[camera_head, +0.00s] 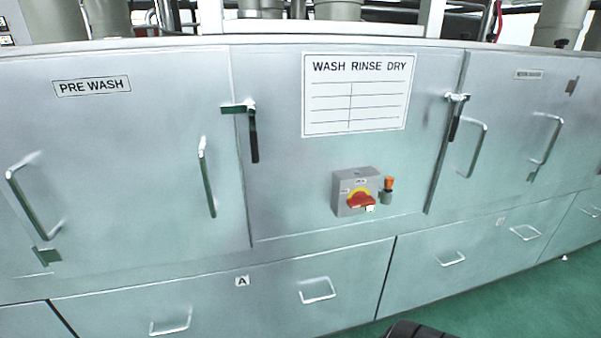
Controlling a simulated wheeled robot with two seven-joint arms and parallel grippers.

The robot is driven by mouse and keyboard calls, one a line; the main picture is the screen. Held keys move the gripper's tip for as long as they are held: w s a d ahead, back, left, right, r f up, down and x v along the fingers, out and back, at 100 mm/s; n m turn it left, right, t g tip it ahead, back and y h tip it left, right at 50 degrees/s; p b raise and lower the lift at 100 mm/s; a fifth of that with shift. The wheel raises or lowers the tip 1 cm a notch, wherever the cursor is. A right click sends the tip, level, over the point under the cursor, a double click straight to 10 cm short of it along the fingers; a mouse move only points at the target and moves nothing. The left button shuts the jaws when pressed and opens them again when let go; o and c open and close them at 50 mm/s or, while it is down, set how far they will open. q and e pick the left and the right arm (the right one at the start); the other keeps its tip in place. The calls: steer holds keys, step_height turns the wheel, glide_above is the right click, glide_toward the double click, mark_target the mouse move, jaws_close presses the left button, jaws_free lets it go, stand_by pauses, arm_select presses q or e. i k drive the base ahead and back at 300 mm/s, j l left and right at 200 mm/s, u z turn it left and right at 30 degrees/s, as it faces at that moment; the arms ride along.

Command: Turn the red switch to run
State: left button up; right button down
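The red switch (361,201) is a red rotary handle on a yellow plate. It is on the front of a small grey box (345,197) fixed to the middle panel of a metal cabinet. The handle lies roughly level. The labels on the box are too small to read, so I cannot tell which position it is in. No gripper fingers show, and nothing touches the switch.
An orange-topped fitting (388,186) sits just right of the box. Upright handles (253,133) and pull handles stand out from the cabinet (280,200). A dark rounded part (418,331) shows at the bottom edge. Green floor (540,290) is clear at the lower right.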

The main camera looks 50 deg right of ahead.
mark_target(359, 199)
steer(key=z, duration=2.05)
